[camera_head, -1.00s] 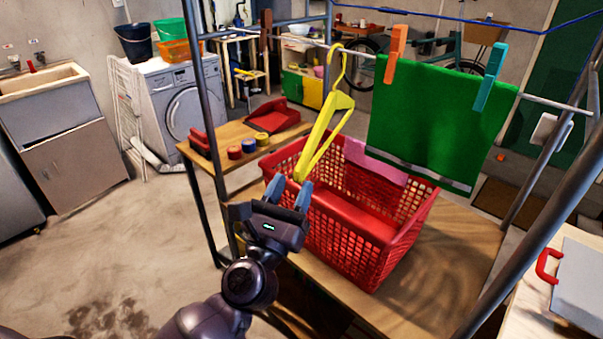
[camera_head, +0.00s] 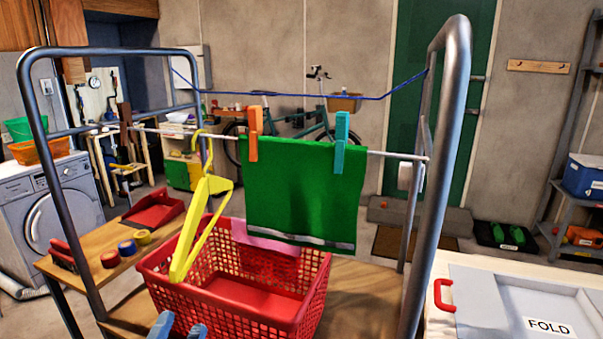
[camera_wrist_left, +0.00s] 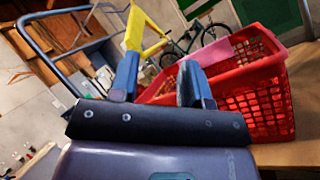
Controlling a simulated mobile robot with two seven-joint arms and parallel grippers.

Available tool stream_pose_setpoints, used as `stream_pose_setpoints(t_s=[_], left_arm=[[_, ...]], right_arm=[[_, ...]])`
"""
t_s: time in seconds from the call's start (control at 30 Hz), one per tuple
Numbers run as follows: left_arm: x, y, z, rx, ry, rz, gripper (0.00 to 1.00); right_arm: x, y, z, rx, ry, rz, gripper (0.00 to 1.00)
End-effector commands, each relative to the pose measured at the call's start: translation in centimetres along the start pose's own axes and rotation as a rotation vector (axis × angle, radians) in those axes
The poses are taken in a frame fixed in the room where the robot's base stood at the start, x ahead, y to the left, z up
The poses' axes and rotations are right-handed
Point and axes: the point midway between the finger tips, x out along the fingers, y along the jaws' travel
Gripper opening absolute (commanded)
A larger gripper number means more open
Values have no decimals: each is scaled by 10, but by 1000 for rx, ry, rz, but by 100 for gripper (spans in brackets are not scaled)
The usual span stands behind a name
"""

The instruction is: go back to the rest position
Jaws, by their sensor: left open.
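My left gripper (camera_head: 177,328) shows only its blue fingertips at the bottom edge of the head view, in front of the red laundry basket (camera_head: 235,318). In the left wrist view the gripper (camera_wrist_left: 155,82) is open and nothing is between its fingers. The basket (camera_wrist_left: 262,105) stands beyond the fingers there. A yellow hanger (camera_head: 205,215) hangs by its hook from the rod, its lower end over the basket. A green towel (camera_head: 303,190) hangs on the rod with an orange clothespin (camera_head: 253,133) and a teal clothespin (camera_head: 341,142). My right gripper is not in view.
The metal rack frame (camera_head: 447,120) rises around the wooden shelf (camera_head: 365,295). A red dustpan (camera_head: 153,212) and tape rolls (camera_head: 127,247) lie on the left shelf. A folding board (camera_head: 545,325) is at the lower right. A washing machine (camera_head: 45,215) stands at the left.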

Motion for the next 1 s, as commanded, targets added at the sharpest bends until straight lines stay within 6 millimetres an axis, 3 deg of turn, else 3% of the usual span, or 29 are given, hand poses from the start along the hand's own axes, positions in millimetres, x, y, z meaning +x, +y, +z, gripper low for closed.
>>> stream_pose_setpoints(t_s=[0.17, 0.33, 0.47, 0.6, 0.7, 0.8, 0.9, 1.0], left_arm=[[-11, -36, -19, 619, -50, -151, 43], [-38, -73, -56, 1168, -106, -350, 43], [-73, -99, -94, 1541, -172, -544, 43], [-124, -119, -140, 1882, -273, -797, 43], [-172, -127, -172, 2052, -351, -1000, 43], [-216, -129, -194, 2116, -389, -1159, 43], [-250, -128, -203, 2106, -393, -1246, 43], [-269, -126, -203, 2084, -392, -1285, 43]], right_arm=[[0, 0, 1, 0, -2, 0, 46], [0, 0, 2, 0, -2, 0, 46], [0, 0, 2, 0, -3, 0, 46], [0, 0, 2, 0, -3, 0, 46], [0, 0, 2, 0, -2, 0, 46], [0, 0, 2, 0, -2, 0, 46], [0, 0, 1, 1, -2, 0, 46], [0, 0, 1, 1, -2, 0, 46]])
